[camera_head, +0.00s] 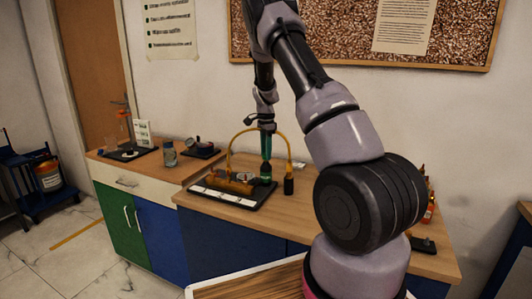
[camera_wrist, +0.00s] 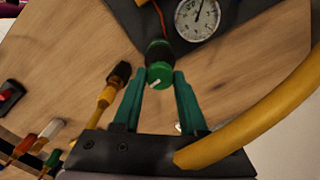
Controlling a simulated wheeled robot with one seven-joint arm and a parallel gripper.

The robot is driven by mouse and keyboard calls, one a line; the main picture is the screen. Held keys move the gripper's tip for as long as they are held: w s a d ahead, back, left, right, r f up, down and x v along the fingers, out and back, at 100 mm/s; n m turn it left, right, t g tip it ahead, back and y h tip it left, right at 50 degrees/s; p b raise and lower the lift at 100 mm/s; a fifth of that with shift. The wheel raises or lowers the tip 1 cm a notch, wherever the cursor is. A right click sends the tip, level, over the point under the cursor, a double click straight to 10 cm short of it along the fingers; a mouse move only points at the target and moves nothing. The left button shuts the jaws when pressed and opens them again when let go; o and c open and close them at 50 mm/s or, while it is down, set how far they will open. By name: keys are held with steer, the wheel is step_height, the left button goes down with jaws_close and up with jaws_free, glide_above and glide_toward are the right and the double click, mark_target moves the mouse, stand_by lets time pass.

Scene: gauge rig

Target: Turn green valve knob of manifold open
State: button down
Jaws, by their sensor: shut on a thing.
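The green valve knob (camera_wrist: 160,73) shows in the wrist view, with a short white mark on its face and a dark body behind it. My gripper (camera_wrist: 160,78) has its two teal fingers on either side of the knob, shut on it. In the head view my gripper (camera_head: 266,150) points straight down over the manifold (camera_head: 236,184), a brass body on a dark base plate on the bench. The knob is mostly hidden by the fingers there. A round white gauge (camera_wrist: 197,18) sits beside the knob in the wrist view.
A yellow hose (camera_wrist: 262,112) arches close beside my gripper; it also shows in the head view (camera_head: 231,146). A black-ended yellow fitting (camera_wrist: 112,88) stands on the wooden bench to the left. A glass jar (camera_head: 169,154) stands farther left.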

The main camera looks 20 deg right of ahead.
steer(key=n, duration=1.2)
steer(key=shift+n, duration=2.2)
steer(key=shift+c, duration=2.2)
jaws_free()
